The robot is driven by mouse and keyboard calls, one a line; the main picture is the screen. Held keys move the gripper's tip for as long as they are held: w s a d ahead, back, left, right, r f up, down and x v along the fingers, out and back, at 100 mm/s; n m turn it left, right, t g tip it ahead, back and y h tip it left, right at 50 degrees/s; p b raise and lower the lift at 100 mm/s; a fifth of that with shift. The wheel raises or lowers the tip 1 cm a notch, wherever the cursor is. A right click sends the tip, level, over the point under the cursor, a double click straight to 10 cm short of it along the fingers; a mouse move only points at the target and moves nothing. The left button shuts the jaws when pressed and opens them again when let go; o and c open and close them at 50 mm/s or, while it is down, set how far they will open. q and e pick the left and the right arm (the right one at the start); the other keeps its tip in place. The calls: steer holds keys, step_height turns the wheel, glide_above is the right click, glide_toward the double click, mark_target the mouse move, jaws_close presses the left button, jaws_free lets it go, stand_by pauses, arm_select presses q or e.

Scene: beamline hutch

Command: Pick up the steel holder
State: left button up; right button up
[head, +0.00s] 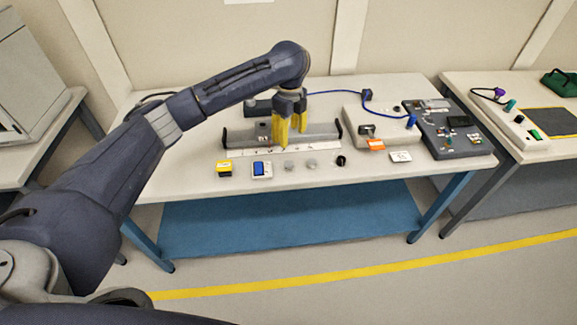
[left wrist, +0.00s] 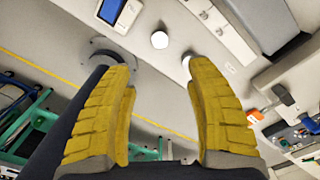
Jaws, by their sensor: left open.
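Two small pale grey round pieces stand on the front part of the table, the left one (head: 289,166) and the right one (head: 312,164). I cannot tell for sure which is the steel holder. In the left wrist view a round piece (left wrist: 159,40) shows between and beyond the fingers, and another (left wrist: 187,66) is partly hidden by the right-hand finger. My left gripper (head: 286,145) is open, its yellow fingers pointing down over the table behind the row of small pieces. Its fingers also show in the left wrist view (left wrist: 165,75), apart, with nothing between them. My right gripper is not in view.
A dark grey rail fixture (head: 237,137) stands behind the row. A yellow block (head: 224,168), a blue-screened meter (head: 262,169) and a black round piece (head: 341,160) share the row. A white box (head: 378,128) and dark panel (head: 445,143) stand right.

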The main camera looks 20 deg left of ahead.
arm_select(q)
glide_above(289, 164)
step_height(289, 164, down, 8)
steer(key=shift+d+f, duration=0.15)
steer(key=shift+f, duration=0.1)
steer(key=shift+w+a+f, duration=0.1)
steer(key=shift+f, duration=1.45)
steer(key=shift+a+f, duration=0.1)
steer(key=shift+f, duration=1.4)
jaws_close()
